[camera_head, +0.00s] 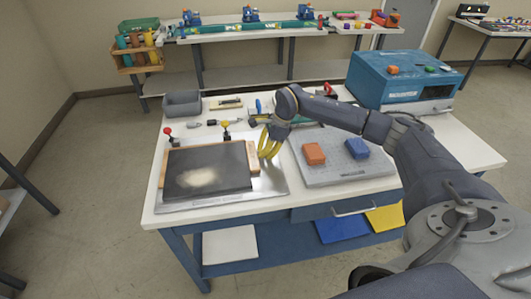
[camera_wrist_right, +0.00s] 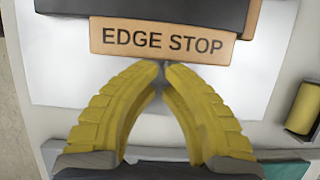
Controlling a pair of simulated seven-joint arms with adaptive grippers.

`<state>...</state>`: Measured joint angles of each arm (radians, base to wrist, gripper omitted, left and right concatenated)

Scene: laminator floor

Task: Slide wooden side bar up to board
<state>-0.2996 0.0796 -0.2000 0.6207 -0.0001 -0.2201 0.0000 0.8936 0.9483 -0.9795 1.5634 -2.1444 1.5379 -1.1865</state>
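The dark board (camera_head: 207,172) with a pale smudge lies on a metal plate (camera_head: 275,185) on the workbench. A wooden side bar (camera_head: 253,157) is at its right edge. In the right wrist view this bar (camera_wrist_right: 160,42) reads "EDGE STOP", with the dark board (camera_wrist_right: 165,8) just beyond it; I see no clear gap between them. My right gripper (camera_head: 266,157) is right of the bar, its yellow fingers pointing down. In the wrist view its fingertips (camera_wrist_right: 165,66) meet at the bar's near edge, with nothing between them; contact is unclear. My left gripper is not in view.
A grey plate (camera_head: 340,175) with an orange block (camera_head: 313,154) and a blue block (camera_head: 357,148) is right of the gripper. A red-knobbed post (camera_head: 168,132) and yellow-knobbed post (camera_head: 225,125) stand behind the board. A blue machine (camera_head: 400,80) stands back right.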

